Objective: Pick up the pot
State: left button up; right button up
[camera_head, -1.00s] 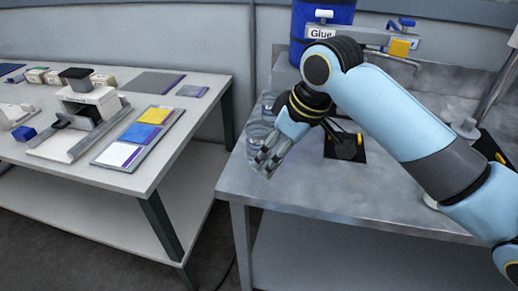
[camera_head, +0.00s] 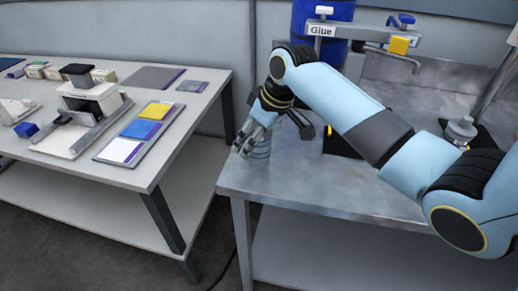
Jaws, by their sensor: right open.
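My right gripper (camera_head: 243,152) is open at the left edge of the metal bench (camera_head: 300,185), its fingers pointing down and left. A clear, grey-looking jar-like pot (camera_head: 262,146) stands on the bench just behind and right of the fingers, partly hidden by them. I cannot tell whether the fingers touch it. A second grey, knobbed vessel (camera_head: 460,130) stands at the right on a dark mat, partly behind my arm. I cannot tell which of the two is the pot. My left gripper is not in view.
A black pad (camera_head: 340,142) lies near my arm. A white table (camera_head: 60,165) with coloured cards and a press is at the left, across a gap.

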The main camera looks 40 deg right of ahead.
jog(key=shift+w+f, duration=0.15)
jog(key=shift+f, duration=0.2)
jog(key=c, duration=1.2)
jog(key=shift+r, duration=0.15)
